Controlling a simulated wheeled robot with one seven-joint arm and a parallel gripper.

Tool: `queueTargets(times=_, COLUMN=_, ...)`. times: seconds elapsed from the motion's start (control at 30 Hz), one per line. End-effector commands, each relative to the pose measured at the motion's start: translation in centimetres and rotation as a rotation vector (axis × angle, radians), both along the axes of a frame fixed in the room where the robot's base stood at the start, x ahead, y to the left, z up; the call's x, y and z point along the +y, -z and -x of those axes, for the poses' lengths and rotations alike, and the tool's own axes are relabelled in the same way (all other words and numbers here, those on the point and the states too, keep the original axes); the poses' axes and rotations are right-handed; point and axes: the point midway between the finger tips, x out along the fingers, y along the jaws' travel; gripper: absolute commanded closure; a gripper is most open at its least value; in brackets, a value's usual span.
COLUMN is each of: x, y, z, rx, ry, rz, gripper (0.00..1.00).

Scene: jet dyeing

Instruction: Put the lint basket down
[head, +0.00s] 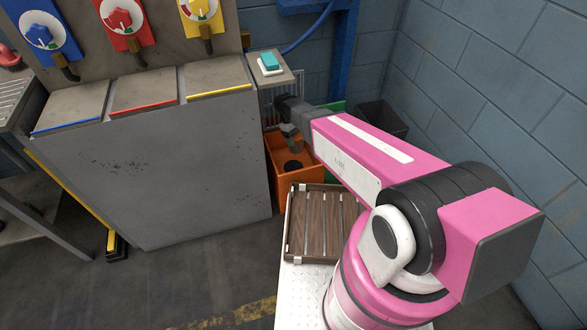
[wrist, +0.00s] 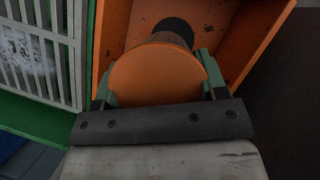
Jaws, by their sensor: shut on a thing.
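The lint basket appears in the wrist view as a cylinder with a flat orange round end (wrist: 155,76); its brownish side runs away from me. My gripper (wrist: 158,84) is shut on it, with one green finger on each side. In the head view my gripper (head: 290,131) is partly hidden by my pink arm, and the basket (head: 295,146) shows small and dim below it. The basket is over the orange bin (head: 299,187), also seen in the wrist view (wrist: 262,22). I cannot tell whether it touches the bin floor. A dark round patch lies in the bin beyond it.
A grey machine cabinet (head: 160,165) stands close left of the bin. A small shelf (head: 270,76) with a teal block (head: 270,62) is above and behind. A dark open container (head: 382,118) stands by the wall. A slatted wooden tray (head: 322,225) lies in front of the bin.

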Motion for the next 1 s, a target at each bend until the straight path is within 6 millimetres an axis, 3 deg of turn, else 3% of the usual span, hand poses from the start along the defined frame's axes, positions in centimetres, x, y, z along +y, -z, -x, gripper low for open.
queueTargets(times=0.03, x=0.5, y=1.1, z=-0.1, rx=0.001, ry=-0.014, rz=0.001, gripper=0.6)
queueTargets(times=0.2, x=1.1, y=2.8, z=0.1, rx=0.001, ry=-0.037, rz=0.0, gripper=0.6)
queueTargets(times=0.6, x=1.1, y=8.6, z=0.1, rx=0.003, ry=-0.039, rz=0.0, gripper=0.6)
queueTargets(times=1.0, x=1.1, y=12.7, z=0.1, rx=0.002, ry=-0.038, rz=-0.001, gripper=0.6)
